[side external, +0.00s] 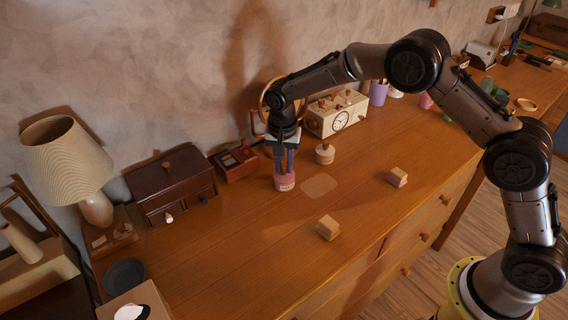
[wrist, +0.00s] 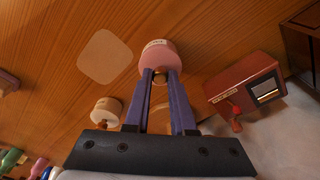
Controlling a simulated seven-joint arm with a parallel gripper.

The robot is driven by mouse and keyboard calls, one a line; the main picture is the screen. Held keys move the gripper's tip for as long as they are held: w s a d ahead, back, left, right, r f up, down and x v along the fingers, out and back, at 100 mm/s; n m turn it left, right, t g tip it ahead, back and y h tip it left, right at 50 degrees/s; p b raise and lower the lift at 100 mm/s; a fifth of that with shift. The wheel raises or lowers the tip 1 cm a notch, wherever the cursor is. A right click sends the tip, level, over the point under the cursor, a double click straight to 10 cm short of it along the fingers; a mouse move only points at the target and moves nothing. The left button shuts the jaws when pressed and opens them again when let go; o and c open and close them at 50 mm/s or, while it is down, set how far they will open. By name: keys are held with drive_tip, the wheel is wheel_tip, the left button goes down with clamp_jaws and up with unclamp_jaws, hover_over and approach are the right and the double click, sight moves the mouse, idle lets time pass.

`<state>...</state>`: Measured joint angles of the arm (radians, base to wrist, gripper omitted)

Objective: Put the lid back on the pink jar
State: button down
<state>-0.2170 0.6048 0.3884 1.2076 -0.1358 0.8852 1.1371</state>
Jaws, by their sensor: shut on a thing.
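The pink jar (side external: 284,183) stands upright on the wooden top, with a pale label on its front. My gripper (side external: 287,170) points straight down over it, with its fingers at the jar's top. In the wrist view, the pink jar (wrist: 157,52) lies just beyond my fingertips (wrist: 160,74). The fingers are closed around a small light-wood knob (wrist: 160,79), which I take as the lid's. The lid's edge is mostly hidden by the fingers, so I cannot tell whether it rests fully on the rim or sits slightly above it.
A cream jar (side external: 325,154) stands right of the pink jar, near a clock box (side external: 340,118). A red box (side external: 236,163) and dark chest (side external: 172,188) stand left. A pale flat patch (side external: 319,185) and two small blocks (side external: 328,228) (side external: 397,177) lie in front.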

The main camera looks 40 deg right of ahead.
idle(0.3)
drive_tip(key=shift+c, duration=1)
unclamp_jaws()
drive_tip(key=shift+r, duration=3.5)
drive_tip(key=shift+c, duration=0.3)
clamp_jaws()
